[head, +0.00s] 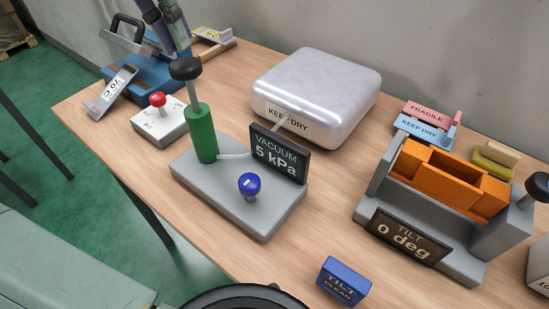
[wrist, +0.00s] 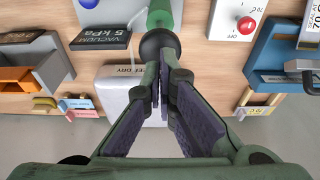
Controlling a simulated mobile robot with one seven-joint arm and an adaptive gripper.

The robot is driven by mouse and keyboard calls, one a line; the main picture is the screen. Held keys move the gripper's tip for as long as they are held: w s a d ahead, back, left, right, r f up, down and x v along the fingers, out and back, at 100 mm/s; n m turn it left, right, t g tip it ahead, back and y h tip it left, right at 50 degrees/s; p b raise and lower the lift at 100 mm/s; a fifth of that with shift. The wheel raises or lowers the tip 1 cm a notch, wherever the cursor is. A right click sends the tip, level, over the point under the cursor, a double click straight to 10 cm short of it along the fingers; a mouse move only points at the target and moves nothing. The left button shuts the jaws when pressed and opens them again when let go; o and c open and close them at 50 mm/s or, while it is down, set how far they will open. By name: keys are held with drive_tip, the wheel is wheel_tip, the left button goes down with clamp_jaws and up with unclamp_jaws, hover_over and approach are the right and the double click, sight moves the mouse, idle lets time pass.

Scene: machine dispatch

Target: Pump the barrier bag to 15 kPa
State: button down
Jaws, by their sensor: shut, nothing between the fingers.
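The silvery-white barrier bag (head: 318,90) lies on the table with a "KEEP DRY" label; its pale edge also shows in the wrist view (wrist: 116,100). A thin tube joins it to the pump side. The green pump cylinder (head: 201,134) stands on a grey base (head: 235,205), its rod raised and topped by a black knob (head: 186,68). The vacuum display (head: 278,156) reads 5 kPa. A blue knob (head: 249,185) sits on the base. My gripper (head: 178,45) is shut and empty, its fingertips close by the black knob (wrist: 158,42); contact cannot be told.
A white box with a red knob (head: 158,101) and a blue device (head: 140,70) stand left of the pump. The tilt fixture (head: 450,220) with its orange box, reading 0 deg, stands at the right. A blue "TILT CLEAR" block (head: 343,281) is near the front edge.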

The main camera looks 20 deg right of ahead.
sight(183, 62)
drive_tip(key=shift+f, duration=0.1)
idle(0.3)
drive_tip(key=shift+f+b, duration=0.9)
drive_tip(key=shift+f, duration=1.2)
drive_tip(key=shift+r, duration=0.1)
wheel_tip(183, 62, up, 3)
drive_tip(key=p, duration=0.3)
drive_tip(key=shift+f, duration=0.2)
drive_tip(key=shift+r, duration=2.25)
